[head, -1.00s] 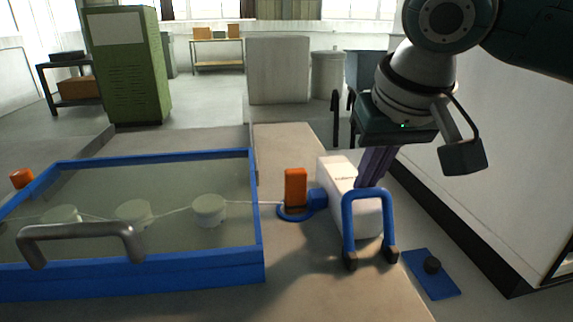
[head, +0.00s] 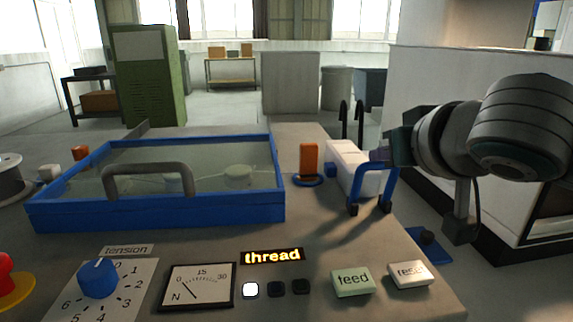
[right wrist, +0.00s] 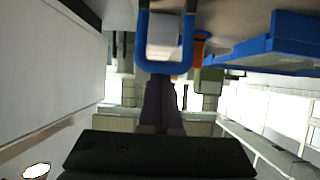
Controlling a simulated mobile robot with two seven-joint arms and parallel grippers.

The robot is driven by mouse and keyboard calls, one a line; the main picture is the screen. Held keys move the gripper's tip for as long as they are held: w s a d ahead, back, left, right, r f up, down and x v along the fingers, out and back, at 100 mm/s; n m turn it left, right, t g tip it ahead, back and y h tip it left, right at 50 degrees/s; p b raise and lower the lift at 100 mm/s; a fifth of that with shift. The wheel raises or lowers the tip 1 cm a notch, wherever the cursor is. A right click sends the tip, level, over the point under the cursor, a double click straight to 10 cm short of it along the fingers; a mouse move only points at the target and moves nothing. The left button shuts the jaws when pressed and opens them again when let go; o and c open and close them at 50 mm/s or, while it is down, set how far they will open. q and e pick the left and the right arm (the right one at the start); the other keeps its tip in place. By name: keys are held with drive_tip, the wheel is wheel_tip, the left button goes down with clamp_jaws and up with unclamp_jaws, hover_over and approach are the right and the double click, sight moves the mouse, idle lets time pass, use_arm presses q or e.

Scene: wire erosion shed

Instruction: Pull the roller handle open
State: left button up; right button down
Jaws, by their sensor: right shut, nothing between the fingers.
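The roller handle (head: 391,184) is a blue U-shaped bar with dark feet on the front of a white roller housing (head: 342,157). In the right wrist view the blue bar (right wrist: 165,67) shows near the top, across the fingertips' line. My right gripper (head: 378,155) is at the top of the handle, coming from the right, with its purple fingers together. In the right wrist view the gripper (right wrist: 165,84) is shut and its tips are close to the bar; whether they touch it or pass behind it I cannot tell. My left gripper is out of view.
A blue-framed glass lid with a grey handle (head: 148,166) lies to the left. An orange block (head: 309,160) stands beside the roller housing. The front panel has a tension dial (head: 98,278), a gauge (head: 197,287), and feed (head: 352,283) and reset buttons.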

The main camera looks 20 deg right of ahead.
drive_tip(key=s+t+b, duration=0.1)
drive_tip(key=b, duration=0.1)
drive_tip(key=f+t+b, duration=0.1)
drive_tip(key=b, duration=0.1)
drive_tip(key=s+f+t+b, duration=0.1)
drive_tip(key=b, duration=0.1)
drive_tip(key=shift+s+a+h, duration=0.25)
drive_tip(key=shift+s+h, duration=0.05)
drive_tip(key=shift+h, duration=0.1)
use_arm(q)
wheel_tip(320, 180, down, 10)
drive_tip(key=b, duration=0.2)
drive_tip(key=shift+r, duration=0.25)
use_arm(e)
drive_tip(key=shift+s+r+t, duration=0.25)
drive_tip(key=shift+s+t, duration=0.05)
drive_tip(key=shift+t, duration=0.3)
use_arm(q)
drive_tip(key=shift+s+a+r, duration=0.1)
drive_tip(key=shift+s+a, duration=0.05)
use_arm(e)
drive_tip(key=shift+r, duration=0.1)
